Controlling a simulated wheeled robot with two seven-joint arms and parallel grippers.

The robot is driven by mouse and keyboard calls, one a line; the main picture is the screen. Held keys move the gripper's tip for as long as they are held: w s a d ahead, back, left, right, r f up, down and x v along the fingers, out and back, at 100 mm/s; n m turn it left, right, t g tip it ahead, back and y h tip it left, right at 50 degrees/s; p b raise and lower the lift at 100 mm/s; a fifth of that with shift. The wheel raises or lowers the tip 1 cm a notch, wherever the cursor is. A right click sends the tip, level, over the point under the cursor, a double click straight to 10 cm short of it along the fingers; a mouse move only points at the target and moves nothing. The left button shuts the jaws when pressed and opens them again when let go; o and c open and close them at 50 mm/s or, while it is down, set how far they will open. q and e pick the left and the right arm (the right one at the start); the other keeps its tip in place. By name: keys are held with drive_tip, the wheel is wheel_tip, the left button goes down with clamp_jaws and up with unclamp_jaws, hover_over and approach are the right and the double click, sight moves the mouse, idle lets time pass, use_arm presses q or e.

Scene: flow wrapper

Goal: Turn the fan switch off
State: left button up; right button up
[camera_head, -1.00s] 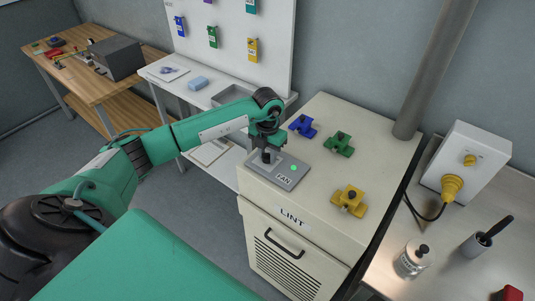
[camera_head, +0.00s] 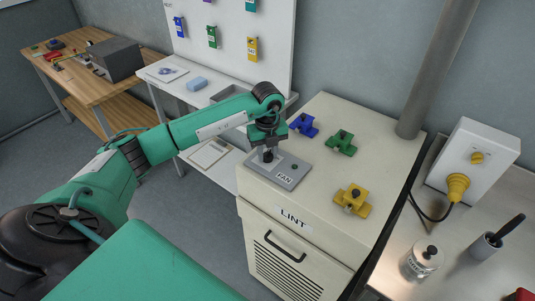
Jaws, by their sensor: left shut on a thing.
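The fan switch is a grey plate (camera_head: 287,178) marked FAN on the left front part of the cream cabinet's top. A small round lamp (camera_head: 294,167) on the plate looks dark green and unlit. A black knob (camera_head: 267,156) stands at the plate's left part. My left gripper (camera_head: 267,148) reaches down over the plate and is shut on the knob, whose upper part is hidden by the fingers. My right gripper is not in view.
The cabinet top (camera_head: 313,175) also bears a blue (camera_head: 303,124), a green (camera_head: 341,143) and a yellow clamp-like piece (camera_head: 353,199). A grey pipe (camera_head: 432,70) rises behind. At right are a white box (camera_head: 474,155) with a yellow plug and a jar (camera_head: 422,259).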

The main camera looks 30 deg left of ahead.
sight(267, 152)
use_arm(q)
drive_tip(key=n, duration=0.4)
drive_tip(key=shift+b, duration=0.35)
drive_tip(key=shift+r+n, duration=0.1)
drive_tip(key=shift+n, duration=1.3)
drive_tip(key=shift+w, duration=0.1)
drive_tip(key=o, duration=1)
drive_tip(key=shift+c, duration=0.2)
wheel_tip(267, 152, up, 14)
drive_tip(key=b, duration=0.3)
